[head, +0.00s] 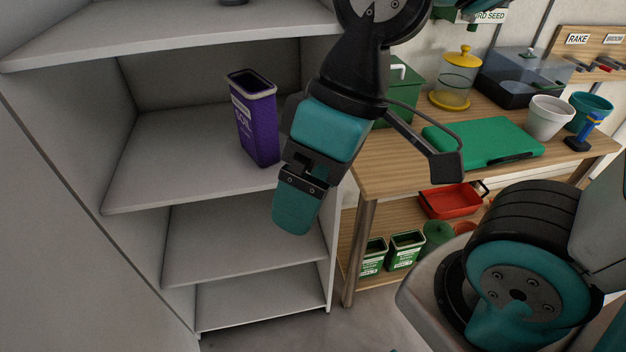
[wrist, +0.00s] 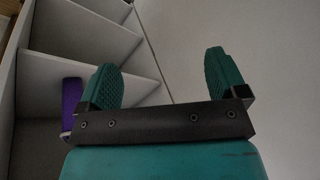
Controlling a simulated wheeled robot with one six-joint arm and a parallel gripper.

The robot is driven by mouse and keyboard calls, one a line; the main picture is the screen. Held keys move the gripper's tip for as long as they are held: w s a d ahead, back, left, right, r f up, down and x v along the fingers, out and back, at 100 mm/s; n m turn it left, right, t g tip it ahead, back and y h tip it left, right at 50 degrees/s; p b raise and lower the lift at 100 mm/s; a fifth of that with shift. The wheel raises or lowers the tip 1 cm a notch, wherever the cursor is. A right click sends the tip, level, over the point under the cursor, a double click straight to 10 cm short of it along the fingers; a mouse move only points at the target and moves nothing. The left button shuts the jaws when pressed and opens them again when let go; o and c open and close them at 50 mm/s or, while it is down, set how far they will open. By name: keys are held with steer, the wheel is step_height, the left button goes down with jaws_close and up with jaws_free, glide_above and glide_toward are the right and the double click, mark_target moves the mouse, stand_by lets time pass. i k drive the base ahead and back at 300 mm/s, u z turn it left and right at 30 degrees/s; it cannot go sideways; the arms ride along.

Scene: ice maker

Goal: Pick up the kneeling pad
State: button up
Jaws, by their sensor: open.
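A flat green slab (head: 484,143) with a dark slot along its front edge lies on the wooden workbench; it looks like the kneeling pad. It is not seen in the wrist view. My gripper (head: 297,205) hangs in front of the white shelf unit, left of the workbench and apart from the pad. In the head view its fingers overlap, seen from the side. In the wrist view my gripper (wrist: 165,82) has its two teal fingers spread wide with nothing between them.
A purple soil container (head: 254,118) stands on a shelf (head: 150,175) behind my gripper. The workbench (head: 385,165) also holds a yellow-lidded jar (head: 455,78), a clear-topped box (head: 522,76) and a white pot (head: 549,116). A red tray (head: 450,202) sits on its lower shelf.

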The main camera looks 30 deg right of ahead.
mark_target(496, 140)
steer(key=z, duration=2.15)
steer(key=i, duration=0.65)
steer(key=z, duration=0.2)
